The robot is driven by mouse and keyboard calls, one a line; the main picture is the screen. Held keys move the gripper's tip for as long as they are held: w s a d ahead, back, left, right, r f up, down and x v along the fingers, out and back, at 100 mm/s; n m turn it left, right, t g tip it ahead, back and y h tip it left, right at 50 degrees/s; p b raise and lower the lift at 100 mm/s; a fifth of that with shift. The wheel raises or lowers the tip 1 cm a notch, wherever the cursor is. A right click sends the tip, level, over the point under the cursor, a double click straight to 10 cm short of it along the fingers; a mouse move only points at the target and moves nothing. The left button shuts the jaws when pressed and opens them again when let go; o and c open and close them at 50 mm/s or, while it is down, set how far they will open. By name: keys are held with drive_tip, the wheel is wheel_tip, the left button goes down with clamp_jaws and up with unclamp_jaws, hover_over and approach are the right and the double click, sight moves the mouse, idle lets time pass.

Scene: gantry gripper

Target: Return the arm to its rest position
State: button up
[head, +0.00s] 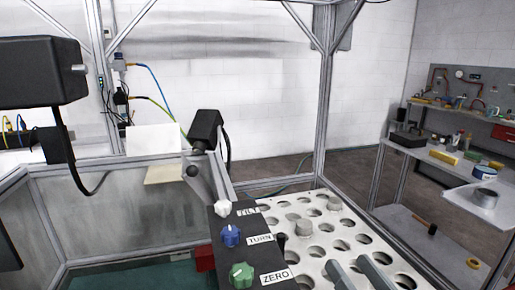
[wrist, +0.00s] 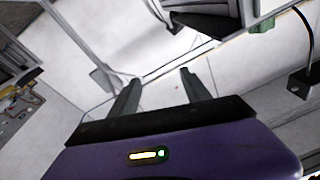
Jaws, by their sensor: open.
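My gripper (wrist: 160,78) shows in the wrist view with its two dark fingers apart and nothing between them. Its purple body fills the bottom of that view. In the head view, two grey finger-like bars, which look like my gripper (head: 356,266), reach up from the bottom edge over the white holed plate (head: 325,228). I cannot tell how high they are above it. The rest of the arm is out of the head view.
A dark control box with TILT, TURN and ZERO labels carries a white knob (head: 222,208), a blue knob (head: 231,236) and a green knob (head: 241,275). Metal frame posts (head: 325,100) stand around. A cluttered bench (head: 440,155) is at right.

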drive_tip(key=s+d+f+m+h, duration=0.3)
drive_tip(key=s+d+f+h, duration=0.35)
drive_tip(key=s+f, duration=0.4)
drive_tip(key=s+a+f+n+g, duration=0.1)
drive_tip(key=s+f, duration=0.3)
drive_tip(key=s, duration=0.6)
drive_tip(key=s+a+f+n+g, duration=0.1)
drive_tip(key=s+f+g, duration=0.2)
drive_tip(key=s, duration=0.8)
drive_tip(key=shift+f, duration=0.55)
drive_tip(key=shift+a, duration=0.1)
